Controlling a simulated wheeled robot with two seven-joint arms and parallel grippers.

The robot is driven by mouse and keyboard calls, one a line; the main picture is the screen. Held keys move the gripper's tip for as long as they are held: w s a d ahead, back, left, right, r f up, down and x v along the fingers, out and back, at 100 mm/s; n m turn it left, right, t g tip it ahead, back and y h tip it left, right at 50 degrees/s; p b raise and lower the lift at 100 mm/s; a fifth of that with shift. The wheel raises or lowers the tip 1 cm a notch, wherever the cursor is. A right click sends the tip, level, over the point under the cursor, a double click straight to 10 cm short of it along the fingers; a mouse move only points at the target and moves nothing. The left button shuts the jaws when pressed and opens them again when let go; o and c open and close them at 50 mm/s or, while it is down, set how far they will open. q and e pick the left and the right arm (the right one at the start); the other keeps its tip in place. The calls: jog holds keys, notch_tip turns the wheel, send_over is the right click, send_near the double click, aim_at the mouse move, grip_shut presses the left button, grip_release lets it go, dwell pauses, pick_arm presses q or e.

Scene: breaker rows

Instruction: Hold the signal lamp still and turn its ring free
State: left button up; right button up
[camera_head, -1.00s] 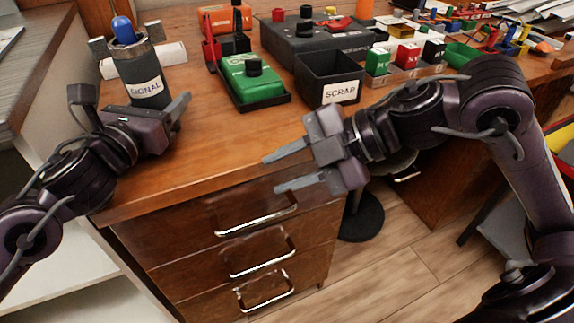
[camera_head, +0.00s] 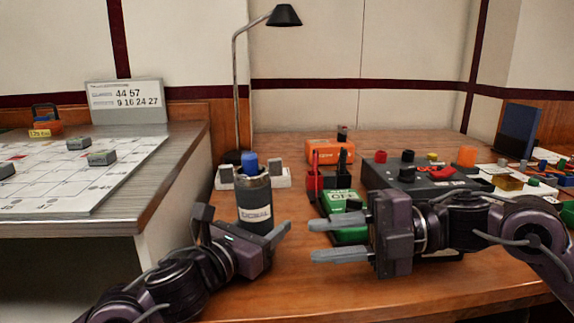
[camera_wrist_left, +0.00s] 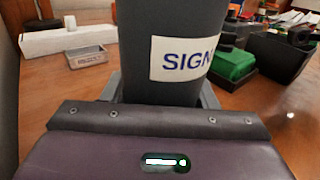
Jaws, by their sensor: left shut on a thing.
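The signal lamp (camera_head: 254,196) is a dark upright cylinder with a white label and a blue dome (camera_head: 249,162) on top. My left gripper (camera_head: 245,224) is shut on the lamp's lower body, one finger on each side. In the left wrist view, the lamp body (camera_wrist_left: 160,80) fills the middle between the fingers, and its top is out of frame. My right gripper (camera_head: 322,241) is open and empty, to the right of the lamp, its fingers pointing left towards it.
Behind the right gripper are a green device (camera_head: 343,201), an orange box (camera_head: 329,150) and a dark control box (camera_head: 420,173). A white box (camera_wrist_left: 65,40) and small grey tray (camera_wrist_left: 87,57) lie behind the lamp. A desk lamp (camera_head: 237,90) stands at the back. The desk front is bare.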

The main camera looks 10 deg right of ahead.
jog(key=w+d+r+n+g+y, duration=0.1)
jog(key=w+d+r+n+g, duration=0.15)
jog(key=w+n, duration=0.7)
jog(key=w+d+r+n+g, duration=0.2)
jog(key=w+d+r+n, duration=0.2)
jog(key=n, duration=1)
jog(key=s+a, duration=0.2)
jog(key=a, duration=0.9)
jog(key=shift+a+r, duration=0.15)
jog(key=shift+a, duration=0.15)
jog(key=shift+t, duration=0.25)
grip_shut()
